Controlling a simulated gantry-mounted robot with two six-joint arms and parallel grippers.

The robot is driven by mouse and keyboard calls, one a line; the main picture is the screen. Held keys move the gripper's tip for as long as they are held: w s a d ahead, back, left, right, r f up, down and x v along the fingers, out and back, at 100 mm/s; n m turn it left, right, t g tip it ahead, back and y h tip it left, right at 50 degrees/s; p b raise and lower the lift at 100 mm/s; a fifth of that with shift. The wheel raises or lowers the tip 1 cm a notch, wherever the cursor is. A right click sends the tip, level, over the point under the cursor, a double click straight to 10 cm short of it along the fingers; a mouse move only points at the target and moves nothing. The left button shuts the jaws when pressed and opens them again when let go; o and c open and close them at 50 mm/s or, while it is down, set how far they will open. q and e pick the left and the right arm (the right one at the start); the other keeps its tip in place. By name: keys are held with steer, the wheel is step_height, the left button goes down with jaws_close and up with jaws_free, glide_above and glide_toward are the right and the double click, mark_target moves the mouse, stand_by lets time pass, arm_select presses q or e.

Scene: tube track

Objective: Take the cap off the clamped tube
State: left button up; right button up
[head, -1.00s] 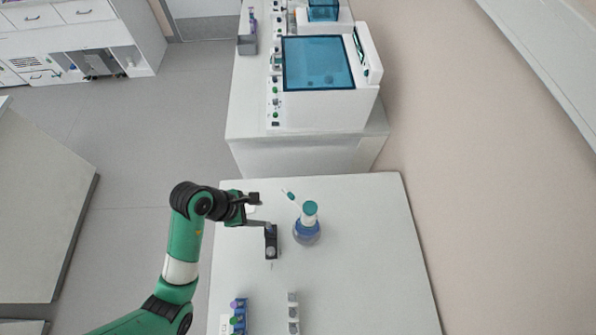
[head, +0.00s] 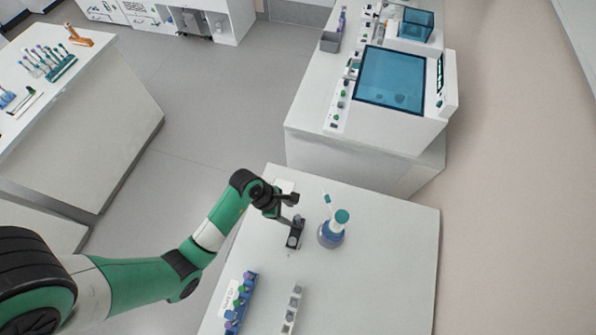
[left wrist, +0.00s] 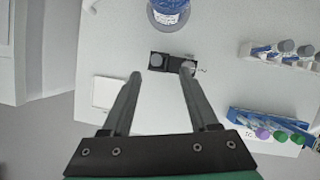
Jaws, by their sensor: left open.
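A small black clamp block (head: 295,236) stands on the white table; it also shows in the left wrist view (left wrist: 172,65). Two grey round tops show on it in the left wrist view, one at its left end (left wrist: 157,59) and one at its right end (left wrist: 188,68). I cannot tell surely which is the cap of the clamped tube. My left gripper (head: 294,209) is open, just behind and above the block in the head view. In the left wrist view its fingers (left wrist: 160,72) are spread, with the right fingertip near the right round top. Nothing is between them. My right gripper is out of view.
A blue tube rack (head: 240,303) and a grey rack (head: 291,311) stand nearer the front. A white square (head: 284,186) lies at the back edge. The table's right part is clear.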

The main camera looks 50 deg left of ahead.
mark_target(297, 217)
arm_select(q)
steer(key=b+x, duration=0.1)
steer(key=x, duration=0.4)
steer(key=shift+w+a, duration=0.15)
steer(key=shift+w, duration=0.1)
steer(key=shift+c, duration=0.2)
jaws_close()
